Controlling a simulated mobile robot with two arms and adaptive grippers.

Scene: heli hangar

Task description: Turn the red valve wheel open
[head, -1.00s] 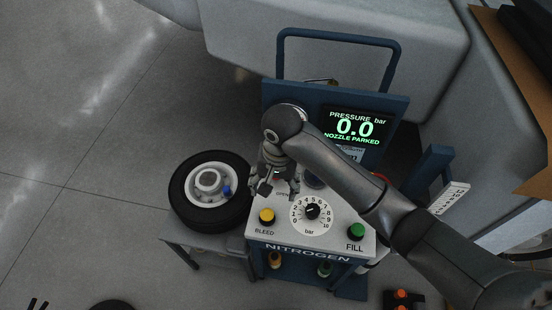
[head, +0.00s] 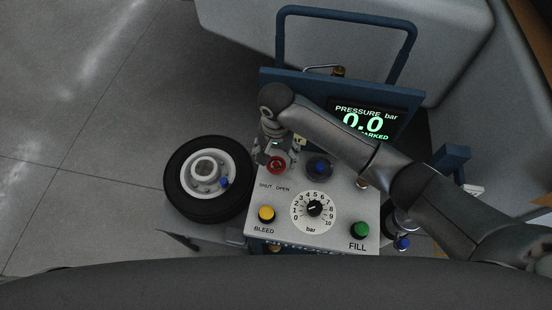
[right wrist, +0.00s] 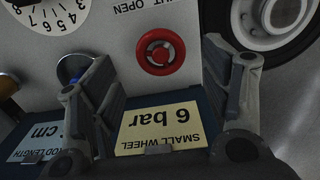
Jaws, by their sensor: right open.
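The red valve wheel (head: 276,165) sits on the grey top panel of the nitrogen cart, above the printed words SHUT and OPEN. In the right wrist view the red wheel (right wrist: 160,51) lies beyond and between the two fingers, with nothing touching it. My right gripper (head: 268,150) is at the back left of the panel, just behind the wheel. In the right wrist view my right gripper (right wrist: 165,85) is open and empty. My left gripper is not in view.
The panel carries a yellow BLEED button (head: 266,213), a bar dial (head: 313,209), a green FILL button (head: 361,230) and a blue-centred fitting (head: 320,167). The pressure display (head: 362,121) reads 0.0. A tyred wheel (head: 208,178) lies left of the cart. A yellow label (right wrist: 158,117) reads SMALL WHEEL 6 bar.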

